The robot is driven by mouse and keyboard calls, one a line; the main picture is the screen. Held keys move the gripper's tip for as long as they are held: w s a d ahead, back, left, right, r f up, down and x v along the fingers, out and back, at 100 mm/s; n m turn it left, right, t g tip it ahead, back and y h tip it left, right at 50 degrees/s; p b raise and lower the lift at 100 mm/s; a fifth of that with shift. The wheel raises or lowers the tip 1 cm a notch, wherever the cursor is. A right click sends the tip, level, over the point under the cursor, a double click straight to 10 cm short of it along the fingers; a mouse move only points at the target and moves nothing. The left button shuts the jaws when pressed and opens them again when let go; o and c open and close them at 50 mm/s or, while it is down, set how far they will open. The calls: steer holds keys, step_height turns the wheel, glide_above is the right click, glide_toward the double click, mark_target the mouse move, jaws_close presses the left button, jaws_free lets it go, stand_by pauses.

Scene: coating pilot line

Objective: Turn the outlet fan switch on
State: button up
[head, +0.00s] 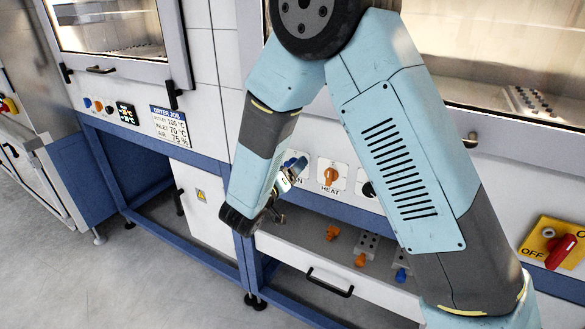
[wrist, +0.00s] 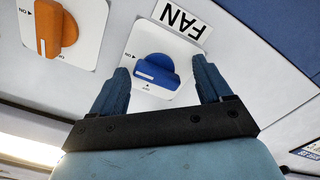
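A blue rotary fan switch (wrist: 156,70) sits on a white plate beside a FAN label (wrist: 181,19) in the wrist view. My gripper (wrist: 162,72) is open, with one finger on each side of the switch. I cannot tell whether the fingers touch it. In the head view the switch (head: 291,162) is partly hidden by my gripper (head: 281,190), which is close to the panel.
An orange HEAT switch (head: 331,175) is beside the fan switch. Below is an open shelf or tray with orange and blue pieces (head: 333,232). A red switch on a yellow plate (head: 546,245) is at right. A DRYER JOB sign (head: 170,126) is at left.

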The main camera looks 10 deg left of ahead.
steer(key=shift+o, duration=0.4)
steer(key=shift+s, duration=0.1)
steer(key=v, duration=0.5)
steer(key=shift+s+a, duration=0.15)
steer(key=shift+s, duration=0.25)
